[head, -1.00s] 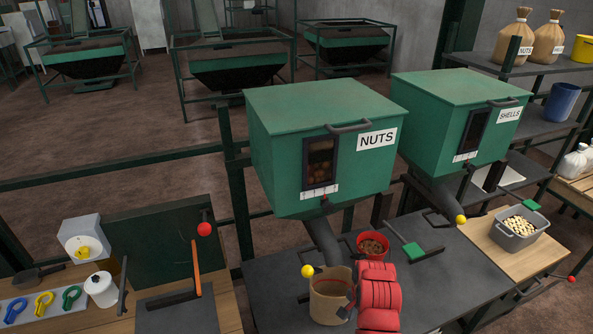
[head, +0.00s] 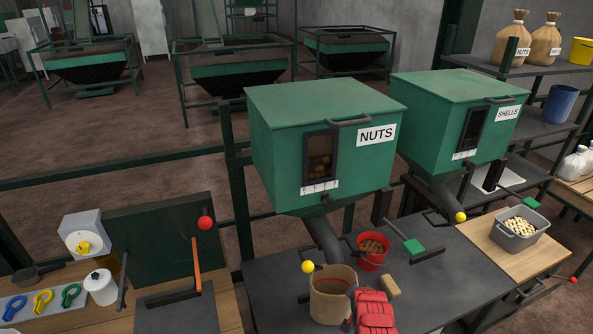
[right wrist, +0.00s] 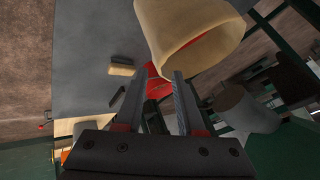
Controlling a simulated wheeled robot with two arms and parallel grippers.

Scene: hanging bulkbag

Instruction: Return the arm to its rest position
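My right arm shows as a red padded link (head: 375,312) at the bottom of the head view, just right of the beige bag (head: 331,304). The arm hides its own gripper there. In the right wrist view my right gripper (right wrist: 163,76) has its two fingers apart with nothing held between them. The beige bag (right wrist: 190,30) is beyond the fingertips in that view; I cannot tell how wide the gap is. The bag stands upright under the spout of the green NUTS hopper (head: 285,160). My left gripper is in neither view.
A yellow-knobbed lever (head: 308,267) is beside the spout. A red bowl of nuts (head: 372,262) and a small tan block (head: 390,287) are on the dark bench (head: 450,270). The SHELLS hopper (head: 430,120) stands right. A grey bin (head: 517,239) sits further right.

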